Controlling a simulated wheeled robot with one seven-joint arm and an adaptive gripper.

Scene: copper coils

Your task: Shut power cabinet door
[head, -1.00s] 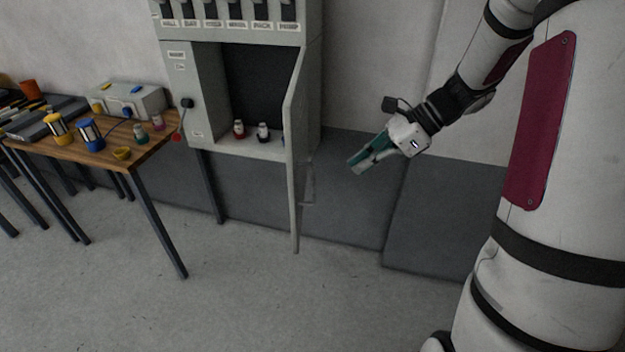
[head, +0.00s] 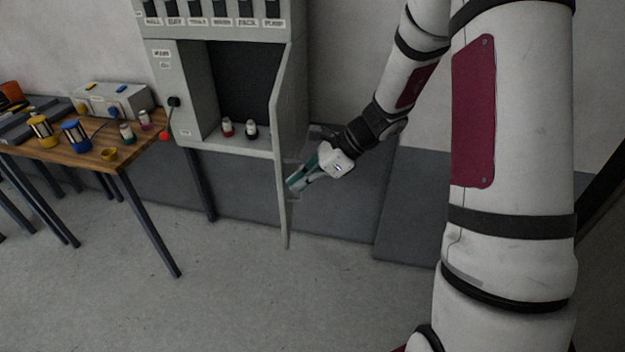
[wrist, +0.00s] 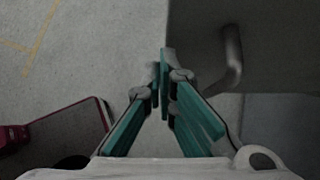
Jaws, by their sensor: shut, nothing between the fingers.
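The power cabinet (head: 182,95) stands against the wall in the head view, its lower compartment open to the front. Its door (head: 281,150) hangs open on the right side, swung out toward the camera and seen nearly edge-on. My gripper (head: 289,184) is right of the door, close to its outer face; I cannot tell whether it touches. In the wrist view, the gripper's teal fingers (wrist: 163,75) are closed together with nothing between them. The door's dark face (wrist: 280,45) with its bar handle (wrist: 232,55) lies just right of the fingertips.
A wooden table (head: 85,152) with coils and a grey box (head: 112,98) is to the left. The floor (head: 215,290) in front is clear.

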